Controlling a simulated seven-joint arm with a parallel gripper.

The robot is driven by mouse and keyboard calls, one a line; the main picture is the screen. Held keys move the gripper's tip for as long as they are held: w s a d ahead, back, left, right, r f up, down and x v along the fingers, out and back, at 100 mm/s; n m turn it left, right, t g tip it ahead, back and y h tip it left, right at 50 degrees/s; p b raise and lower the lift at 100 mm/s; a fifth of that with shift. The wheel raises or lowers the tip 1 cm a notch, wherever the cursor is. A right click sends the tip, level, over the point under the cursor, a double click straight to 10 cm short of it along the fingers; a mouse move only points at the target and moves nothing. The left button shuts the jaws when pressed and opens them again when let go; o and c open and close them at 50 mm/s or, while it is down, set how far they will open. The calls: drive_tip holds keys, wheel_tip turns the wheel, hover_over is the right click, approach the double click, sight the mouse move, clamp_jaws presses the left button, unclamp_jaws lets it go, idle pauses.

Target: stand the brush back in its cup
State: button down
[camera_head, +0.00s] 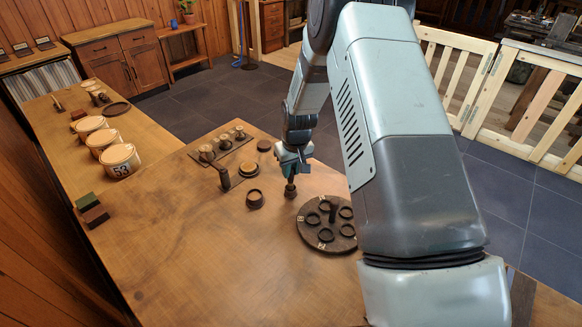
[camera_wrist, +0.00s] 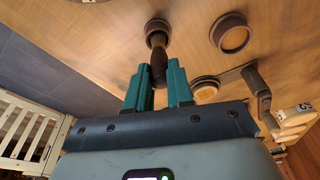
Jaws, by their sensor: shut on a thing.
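My gripper (camera_head: 290,168) is shut on the dark turned brush (camera_head: 290,188), which hangs upright below the jaws, low over the wooden table. In the wrist view the brush (camera_wrist: 158,60) runs out from between the teal fingers (camera_wrist: 160,88) to a round dark lower end. I cannot tell whether that end touches the table. A dark, open, round cup (camera_head: 255,199) stands on the table just left of the brush in the head view. It shows right of the brush in the wrist view (camera_wrist: 232,35), apart from it, and looks empty.
A round dark board (camera_head: 313,238) with several rings lies right of the gripper. A dark handled tool (camera_head: 223,178), a lidded round piece (camera_head: 249,170) and a rack of spools (camera_head: 220,148) stand behind left. The front left of the table (camera_head: 200,255) is clear.

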drive_tip(key=shift+f, duration=0.2)
idle(0.5)
drive_tip(key=c, duration=0.9)
unclamp_jaws()
drive_tip(key=shift+w+a+v, duration=0.1)
drive_tip(key=shift+w+v, duration=0.15)
drive_tip(key=shift+v, duration=1.15)
drive_tip(key=shift+w+a+v, duration=0.15)
drive_tip(key=shift+w+v, duration=0.15)
drive_tip(key=shift+v, duration=1.05)
drive_tip(key=shift+w+a+v, duration=0.1)
drive_tip(key=shift+w+v, duration=0.15)
drive_tip(key=shift+v, duration=1.15)
drive_tip(key=shift+r, duration=0.2)
